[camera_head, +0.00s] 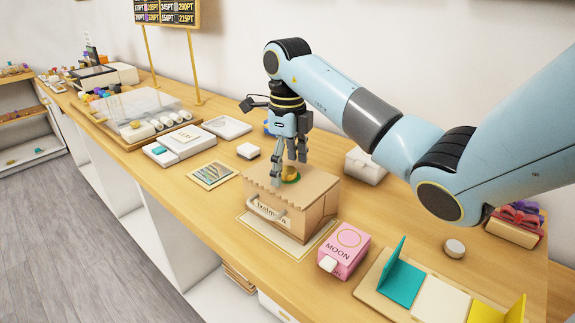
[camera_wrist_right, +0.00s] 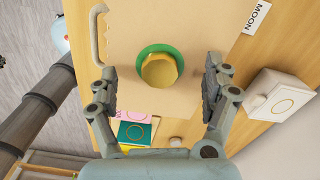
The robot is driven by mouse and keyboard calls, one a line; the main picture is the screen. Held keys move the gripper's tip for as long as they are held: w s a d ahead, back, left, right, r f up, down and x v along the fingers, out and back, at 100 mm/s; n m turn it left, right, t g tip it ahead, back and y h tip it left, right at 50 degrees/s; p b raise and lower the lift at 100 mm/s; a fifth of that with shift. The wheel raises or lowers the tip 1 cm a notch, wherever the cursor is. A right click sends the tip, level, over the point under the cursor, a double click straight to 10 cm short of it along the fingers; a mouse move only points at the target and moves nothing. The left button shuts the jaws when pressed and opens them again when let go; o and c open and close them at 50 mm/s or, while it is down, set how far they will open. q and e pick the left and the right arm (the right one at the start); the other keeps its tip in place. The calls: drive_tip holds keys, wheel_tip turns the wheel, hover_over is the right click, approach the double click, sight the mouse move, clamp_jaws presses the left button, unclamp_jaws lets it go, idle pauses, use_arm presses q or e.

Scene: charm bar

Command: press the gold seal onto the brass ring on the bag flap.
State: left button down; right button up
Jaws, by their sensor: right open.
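A gold seal (camera_head: 290,172) with a green rim lies on the top flap of a tan paper bag (camera_head: 315,188) in the head view. In the right wrist view the gold piece (camera_wrist_right: 159,70) looks many-sided and sits on a green disc, on the bag's tan top (camera_wrist_right: 190,30). I cannot make out a brass ring apart from it. My right gripper (camera_head: 289,170) points down over the seal. Its fingers (camera_wrist_right: 160,82) are open, one on each side of the gold piece, with gaps between. My left gripper is not in view.
A pink MOON box (camera_head: 344,251) stands just right of the bag. Teal and yellow cards (camera_head: 402,283) stand at the front right. A white box (camera_head: 365,166) stands behind.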

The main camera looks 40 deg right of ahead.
sight(287, 170)
drive_tip(key=shift+r+p, duration=2.1)
drive_tip(key=shift+r, duration=1.05)
drive_tip(key=shift+f, duration=0.1)
